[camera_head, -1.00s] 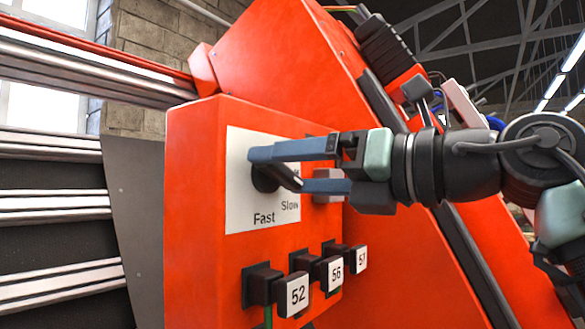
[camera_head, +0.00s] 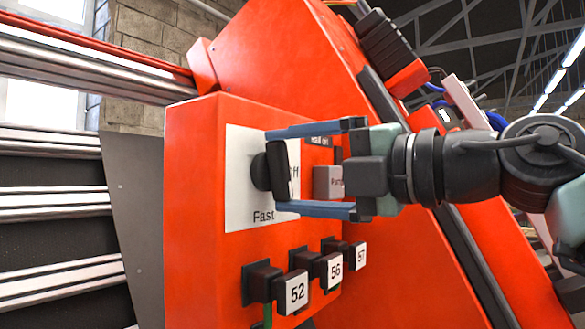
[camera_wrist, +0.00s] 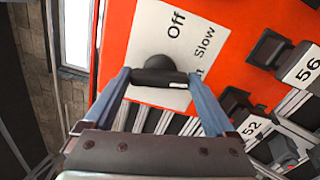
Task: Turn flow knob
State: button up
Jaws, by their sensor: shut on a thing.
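The flow knob is black with a bar-shaped handle (camera_head: 279,170), on a white plate (camera_head: 243,150) fixed to the orange box. The handle stands nearly upright in the head view. In the wrist view the knob (camera_wrist: 160,75) lies between my fingertips, its bar running across from finger to finger. "Off" and "Slow" show there, and the third label is mostly hidden.
Black blocks tagged 52 (camera_head: 297,292), 56 (camera_head: 335,270) and 57 (camera_head: 361,255) stick out below the plate. A grey button block (camera_head: 328,182) sits right of the knob, behind my fingers. Metal rails (camera_head: 50,205) run along the left.

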jog(key=shift+m, duration=1.2)
jog(key=o, duration=1.1)
jog(key=shift+c, duration=0.2)
jog(key=shift+d, duration=0.1)
jog(key=b+v, duration=0.4)
jog(key=v, duration=0.9)
jog(key=shift+b, duration=0.35)
